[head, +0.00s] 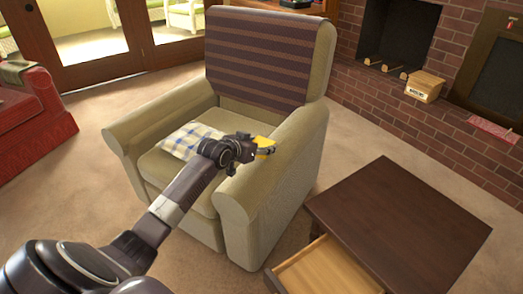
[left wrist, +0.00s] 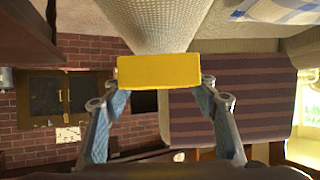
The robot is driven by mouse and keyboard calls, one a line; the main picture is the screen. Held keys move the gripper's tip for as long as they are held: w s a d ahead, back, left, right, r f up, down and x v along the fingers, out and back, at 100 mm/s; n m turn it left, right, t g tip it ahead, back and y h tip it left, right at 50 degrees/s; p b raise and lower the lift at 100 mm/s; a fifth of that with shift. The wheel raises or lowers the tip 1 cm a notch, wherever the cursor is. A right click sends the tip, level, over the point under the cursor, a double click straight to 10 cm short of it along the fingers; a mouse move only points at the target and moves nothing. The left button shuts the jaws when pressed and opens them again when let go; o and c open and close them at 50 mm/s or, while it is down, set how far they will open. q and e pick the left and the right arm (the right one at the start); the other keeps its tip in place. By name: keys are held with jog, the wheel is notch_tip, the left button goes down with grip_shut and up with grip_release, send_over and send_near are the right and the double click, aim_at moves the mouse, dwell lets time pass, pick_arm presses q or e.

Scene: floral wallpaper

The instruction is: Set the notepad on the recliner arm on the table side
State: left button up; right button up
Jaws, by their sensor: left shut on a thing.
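The notepad is a yellow block (head: 265,143) near the recliner's right arm (head: 290,148) in the head view. It also shows in the left wrist view (left wrist: 158,71), spanning both fingertips. My left gripper (head: 262,151) is shut on the notepad. The notepad overlaps the inner side of that recliner arm in the picture; whether it touches the arm, I cannot tell. The recliner (head: 225,113) is beige with a striped brown blanket over its back. The dark wooden table (head: 405,220) stands to its right, on that arm's side. My right gripper is not in view.
A checked cushion (head: 190,139) lies on the recliner seat, partly behind my left gripper. The table's drawer (head: 325,272) is pulled open towards the front. A brick fireplace (head: 430,132) stands behind at right, and a red sofa (head: 30,121) is at left.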

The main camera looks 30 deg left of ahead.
pick_arm(q)
jog(key=shift+f, duration=0.8)
pick_arm(e)
jog(key=shift+r, duration=0.7)
pick_arm(q)
jog(key=shift+f, duration=0.15)
jog(key=o, duration=1.2)
pick_arm(e)
jog(key=shift+r, duration=0.1)
pick_arm(q)
jog(key=shift+r, duration=0.25)
jog(key=p+v, duration=0.2)
jog(key=v, duration=1)
jog(key=shift+f+p, duration=0.1)
jog(key=shift+p, duration=0.25)
pick_arm(e)
notch_tip(320, 180, down, 10)
jog(key=s, duration=0.2)
jog(key=shift+s+g, duration=0.25)
jog(key=shift+g, duration=0.05)
jog(key=shift+d+r, duration=0.1)
